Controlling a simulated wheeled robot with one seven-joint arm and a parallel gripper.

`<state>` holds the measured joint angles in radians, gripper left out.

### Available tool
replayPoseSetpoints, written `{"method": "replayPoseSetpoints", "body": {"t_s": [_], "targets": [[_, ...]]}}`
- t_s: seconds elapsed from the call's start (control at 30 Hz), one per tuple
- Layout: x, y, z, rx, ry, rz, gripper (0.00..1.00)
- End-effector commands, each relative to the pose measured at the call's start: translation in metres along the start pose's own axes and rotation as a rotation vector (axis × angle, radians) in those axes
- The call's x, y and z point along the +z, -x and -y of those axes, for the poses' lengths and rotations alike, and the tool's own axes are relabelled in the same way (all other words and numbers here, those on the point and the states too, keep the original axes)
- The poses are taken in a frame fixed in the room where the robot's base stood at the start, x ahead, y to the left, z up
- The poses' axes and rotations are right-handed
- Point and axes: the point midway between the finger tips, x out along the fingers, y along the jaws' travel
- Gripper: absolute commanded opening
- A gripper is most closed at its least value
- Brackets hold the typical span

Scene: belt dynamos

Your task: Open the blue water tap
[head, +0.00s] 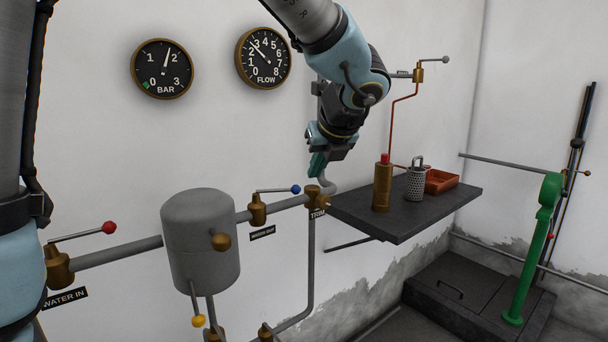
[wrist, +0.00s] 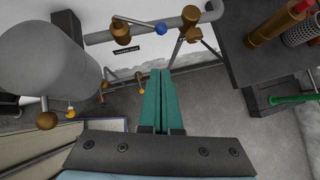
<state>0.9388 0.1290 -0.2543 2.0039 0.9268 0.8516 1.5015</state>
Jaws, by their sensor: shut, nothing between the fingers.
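The blue water tap (head: 257,209) has a brass body on the grey pipe, right of the grey tank. Its thin lever runs right from the top of the body, roughly along the pipe, to a blue knob (head: 295,189). In the wrist view the tap body (wrist: 121,30) and blue knob (wrist: 161,28) lie near the top. My gripper (head: 317,168) hangs above and slightly right of the blue knob, apart from it. Its teal fingers (wrist: 160,75) are shut together with nothing between them.
The grey tank (head: 201,240) stands left of the tap. A red-knobbed tap (head: 60,268) is at far left. A brass TRIM fitting (head: 315,197) sits on the pipe just right of the blue knob. A dark shelf (head: 410,212) with a brass cylinder (head: 382,187) juts out to the right.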

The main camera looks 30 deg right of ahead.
Motion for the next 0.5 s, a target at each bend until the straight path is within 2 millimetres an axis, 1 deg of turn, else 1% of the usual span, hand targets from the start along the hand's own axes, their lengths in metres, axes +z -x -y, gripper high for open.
{"method": "replayPoseSetpoints", "body": {"t_s": [0.3, 0.43, 0.5], "targets": [[-0.001, -0.065, -0.001, 0.004, 0.0, -0.005, 0.0], [-0.001, -0.09, -0.002, 0.006, 0.002, -0.005, 0.0], [0.01, -0.097, -0.001, 0.004, 0.004, -0.003, 0.0]]}}
